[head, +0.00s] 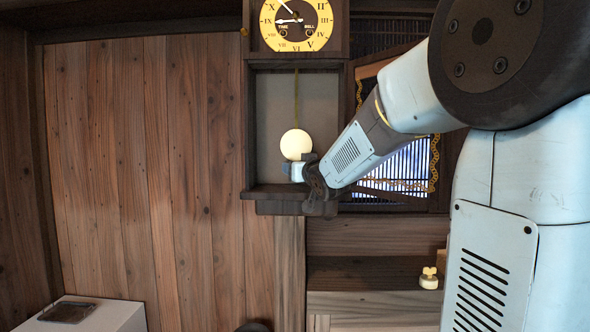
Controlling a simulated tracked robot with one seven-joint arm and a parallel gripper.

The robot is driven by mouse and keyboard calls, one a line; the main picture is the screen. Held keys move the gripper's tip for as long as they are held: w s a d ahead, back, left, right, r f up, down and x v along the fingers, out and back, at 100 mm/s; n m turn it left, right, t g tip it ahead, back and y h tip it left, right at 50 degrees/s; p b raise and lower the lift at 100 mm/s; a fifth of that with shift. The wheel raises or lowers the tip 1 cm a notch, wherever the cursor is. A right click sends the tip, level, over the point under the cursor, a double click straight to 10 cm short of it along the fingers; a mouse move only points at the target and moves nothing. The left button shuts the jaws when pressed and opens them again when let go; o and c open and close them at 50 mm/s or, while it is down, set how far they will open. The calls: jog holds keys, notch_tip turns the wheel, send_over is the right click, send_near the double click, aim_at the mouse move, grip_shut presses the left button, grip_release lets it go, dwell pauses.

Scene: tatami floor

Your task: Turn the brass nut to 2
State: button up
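A wall clock with a yellow dial (296,24) hangs at the top centre, with an open case (272,110) below it. In the case, a thin brass pendulum rod (295,88) ends in a round pale bob (296,143). My gripper (297,171) is at the lower edge of the bob, inside the lower part of the case. Its fingers are small and partly hidden by my wrist, so I cannot tell whether they are open or shut, or touching the bob. I cannot make out the brass nut or any number marks.
The clock's glass door (405,165), with gold ornament, stands open behind my arm. A small cream object with a brass winged top (429,278) sits on a shelf (360,274) at lower right. A white box (105,316) stands at lower left. Plank wall (150,150) fills the left.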

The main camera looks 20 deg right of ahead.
jog(key=shift+w, duration=0.35)
jog(key=c, duration=1)
jog(key=shift+o, duration=0.2)
jog(key=shift+n+y, duration=0.8)
jog(key=shift+y, duration=0.3)
